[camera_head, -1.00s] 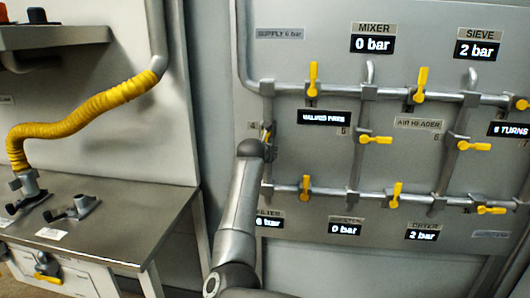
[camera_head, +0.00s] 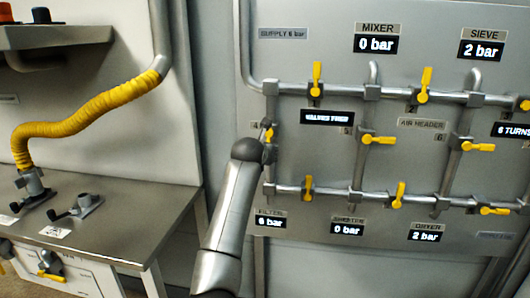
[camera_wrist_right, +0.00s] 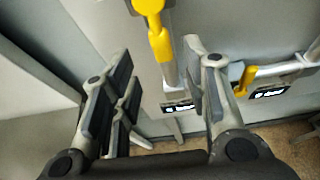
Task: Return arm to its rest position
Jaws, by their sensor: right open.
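My right arm rises from the bottom of the head view to the left edge of the valve panel (camera_head: 400,160). Its gripper (camera_head: 267,131) is small and partly hidden behind my own wrist there, beside the leftmost vertical pipe. In the right wrist view the gripper (camera_wrist_right: 165,95) is open, its two fingers wide apart with nothing between the tips that I can see held. A yellow valve handle (camera_wrist_right: 160,42) on a pipe shows beyond the fingers, at the top middle; whether it touches them I cannot tell. My left gripper is not in view.
The panel carries pipes, displays and several yellow valve handles, such as one at the upper left (camera_head: 316,80). A metal bench (camera_head: 130,220) with a yellow hose (camera_head: 85,112) stands at the left. A shelf (camera_head: 60,34) hangs above it.

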